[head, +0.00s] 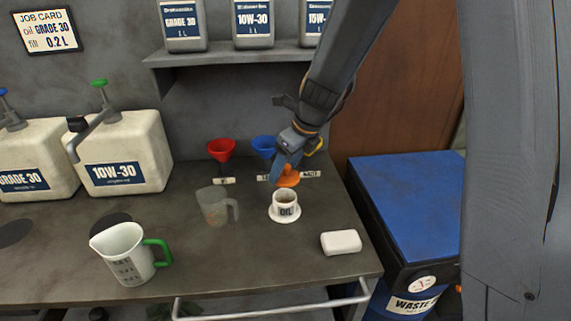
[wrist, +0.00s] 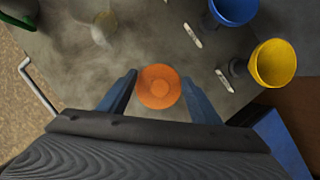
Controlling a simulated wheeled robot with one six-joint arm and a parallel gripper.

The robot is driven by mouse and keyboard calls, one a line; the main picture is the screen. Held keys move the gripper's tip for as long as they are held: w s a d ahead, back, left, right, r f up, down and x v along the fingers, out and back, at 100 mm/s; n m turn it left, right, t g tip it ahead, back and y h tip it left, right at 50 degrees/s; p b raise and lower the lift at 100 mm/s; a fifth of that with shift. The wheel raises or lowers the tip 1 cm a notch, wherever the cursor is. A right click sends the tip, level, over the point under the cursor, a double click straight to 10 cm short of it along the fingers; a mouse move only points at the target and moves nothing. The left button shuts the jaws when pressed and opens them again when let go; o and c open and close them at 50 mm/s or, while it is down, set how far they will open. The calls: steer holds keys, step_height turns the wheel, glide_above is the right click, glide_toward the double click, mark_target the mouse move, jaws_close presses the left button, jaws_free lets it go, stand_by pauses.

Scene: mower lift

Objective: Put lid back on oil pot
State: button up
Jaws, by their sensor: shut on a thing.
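The orange lid (head: 289,180) is held in my gripper (head: 286,170), just above and slightly behind the oil pot in the head view. In the wrist view the round lid (wrist: 158,86) sits between my two blue-grey fingers (wrist: 158,95). The oil pot (head: 285,208) is a small white cup marked OIL with a wide base flange. It stands upright and open on the workbench, with brown contents showing. A gap between lid and pot seems to show, but contact is hard to judge. The pot cannot be made out in the wrist view.
Red (head: 221,149), blue (head: 264,146) and yellow (wrist: 273,63) funnels stand behind. A clear jug (head: 213,206) is left of the pot; a green-handled jug (head: 125,253) is farther left. A white block (head: 341,242) lies front right. A blue-topped waste bin (head: 410,205) stands right.

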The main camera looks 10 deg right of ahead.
steer(key=shift+f+b, duration=2)
steer(key=shift+b, duration=0.4)
steer(key=shift+f+b, duration=0.5)
steer(key=shift+f, duration=0.55)
steer(key=shift+a+r+p, duration=0.15)
steer(key=shift+p, duration=0.35)
steer(key=shift+f+p, duration=0.2)
steer(key=shift+p, duration=0.65)
stand_by(0.4)
steer(key=o, duration=1.6)
steer(key=shift+r, duration=0.1)
steer(key=shift+r+p, duration=3.4)
steer(key=shift+p, duration=0.85)
